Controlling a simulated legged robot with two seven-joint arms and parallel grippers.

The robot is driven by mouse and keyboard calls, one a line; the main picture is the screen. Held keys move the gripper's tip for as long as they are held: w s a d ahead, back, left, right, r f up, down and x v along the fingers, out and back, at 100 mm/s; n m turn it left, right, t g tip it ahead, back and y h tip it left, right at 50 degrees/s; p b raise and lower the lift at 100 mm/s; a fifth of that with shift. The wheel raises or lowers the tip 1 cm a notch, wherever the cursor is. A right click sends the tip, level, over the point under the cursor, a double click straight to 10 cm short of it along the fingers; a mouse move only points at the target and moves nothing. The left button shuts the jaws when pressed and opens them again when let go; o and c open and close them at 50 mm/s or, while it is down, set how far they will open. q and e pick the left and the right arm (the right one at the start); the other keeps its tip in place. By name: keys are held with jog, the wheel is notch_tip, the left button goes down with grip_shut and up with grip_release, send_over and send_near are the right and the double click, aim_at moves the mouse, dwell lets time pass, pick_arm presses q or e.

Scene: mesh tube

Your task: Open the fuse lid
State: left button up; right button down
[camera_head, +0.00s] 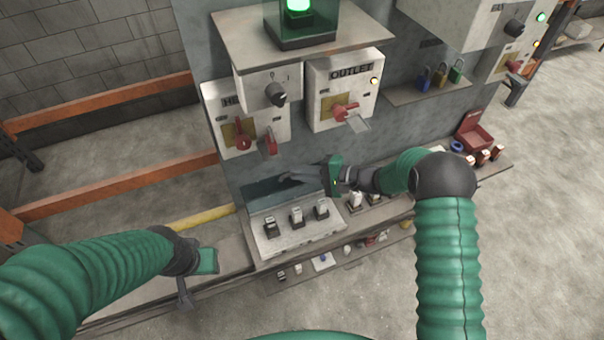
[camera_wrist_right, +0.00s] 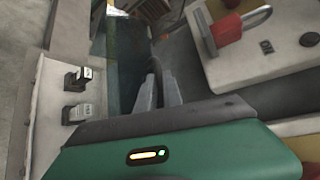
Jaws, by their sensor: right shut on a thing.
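The fuse box (camera_head: 290,243) sits on the bench, with several dark and pale fuses in its top. Its dark translucent lid (camera_head: 262,190) stands raised along the back of the box. My right gripper (camera_head: 286,177) reaches in from the right, its fingers shut on the lid's upper edge. In the right wrist view the fingers (camera_wrist_right: 157,88) are close together beside the tinted lid (camera_wrist_right: 126,60), and two fuses (camera_wrist_right: 78,95) show at left. My left gripper (camera_head: 186,296) hangs low over the bench at left, away from the box; its finger gap is unclear.
Above the lid are a panel with a red switch (camera_head: 243,141) and an OUTLET panel (camera_head: 343,90) with a red handle. More fuses stand right of the box, partly behind my right gripper. A red box (camera_head: 474,132) stands at the bench's right end.

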jog(key=c, duration=1.8)
grip_release()
jog(key=shift+a, duration=0.1)
jog(key=shift+o, duration=0.2)
jog(key=shift+s+d+r, duration=0.1)
jog(key=shift+s+d, duration=0.05)
jog(key=shift+d, duration=0.25)
jog(key=b+v, duration=0.3)
jog(key=v, duration=1.3)
jog(key=shift+c, duration=0.4)
